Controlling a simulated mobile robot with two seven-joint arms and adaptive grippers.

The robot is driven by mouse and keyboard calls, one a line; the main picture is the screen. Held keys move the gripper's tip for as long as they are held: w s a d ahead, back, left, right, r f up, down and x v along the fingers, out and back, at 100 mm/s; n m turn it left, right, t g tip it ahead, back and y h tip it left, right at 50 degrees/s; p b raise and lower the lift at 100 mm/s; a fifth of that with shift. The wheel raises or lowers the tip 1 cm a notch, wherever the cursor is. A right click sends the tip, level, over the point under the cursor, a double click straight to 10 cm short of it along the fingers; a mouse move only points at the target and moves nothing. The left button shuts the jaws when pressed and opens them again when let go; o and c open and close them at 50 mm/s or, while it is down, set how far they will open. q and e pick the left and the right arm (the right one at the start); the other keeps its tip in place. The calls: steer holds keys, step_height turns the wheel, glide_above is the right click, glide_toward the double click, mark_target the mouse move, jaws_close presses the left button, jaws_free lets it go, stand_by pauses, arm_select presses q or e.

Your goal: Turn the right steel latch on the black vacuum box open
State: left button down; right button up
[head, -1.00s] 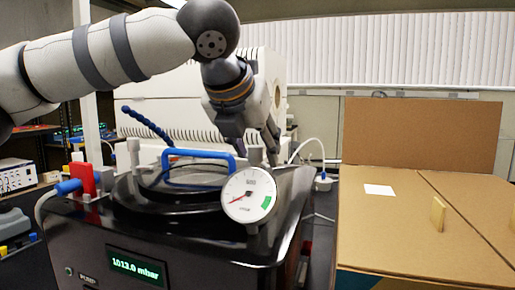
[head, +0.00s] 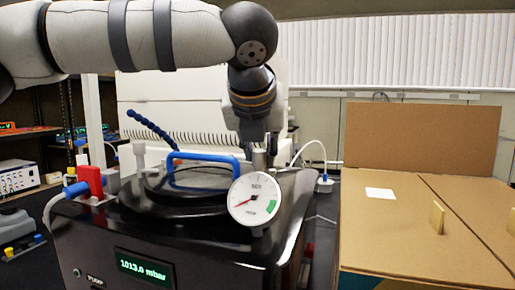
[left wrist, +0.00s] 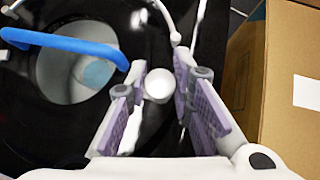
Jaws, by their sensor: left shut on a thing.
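The black vacuum box (head: 190,240) stands in front of me with a blue-handled round lid (head: 205,157) on top. The right steel latch (head: 259,160) stands upright at the lid's right side, behind the dial gauge, and is partly hidden. In the left wrist view the latch's round top (left wrist: 158,85) sits between the two finger pads. My left gripper (head: 264,150) points down over it and is shut on it; the left wrist view shows the pads (left wrist: 160,95) on either side. The left latch (head: 138,156) stands at the lid's left side. My right gripper is out of view.
The white dial gauge (head: 255,199) stands close in front of the right latch. The blue lid handle (head: 203,156) is just left of my gripper. A cardboard box (head: 400,245) is to the right. A red valve (head: 90,180) with a hose is at the left.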

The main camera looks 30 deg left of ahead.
arm_select(q)
steer(key=shift+r+n+g+y, duration=0.1)
steer(key=shift+n+g+y, duration=0.4)
steer(key=shift+n, duration=0.4)
steer(key=n+g+y, duration=0.1)
steer(key=n+y, duration=0.1)
steer(key=n, duration=0.1)
steer(key=shift+n+g, duration=0.4)
steer(key=n+g+y, duration=0.1)
steer(key=n+g, duration=0.2)
steer(key=n, duration=0.1)
steer(key=shift+w+y, duration=0.1)
steer(key=shift+y, duration=0.3)
steer(key=n+g, duration=0.2)
steer(key=n, duration=0.1)
steer(key=shift+f+g+b, duration=0.3)
steer(key=shift+f+b, duration=0.05)
steer(key=shift+b, duration=0.05)
steer(key=shift+n+g+b, duration=0.4)
steer(key=shift+n+g, duration=0.4)
steer(key=shift+n, duration=0.5)
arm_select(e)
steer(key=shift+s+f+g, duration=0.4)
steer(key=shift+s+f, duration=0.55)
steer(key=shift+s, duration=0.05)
arm_select(q)
steer(key=shift+r, duration=0.15)
steer(key=c, duration=1.4)
jaws_free()
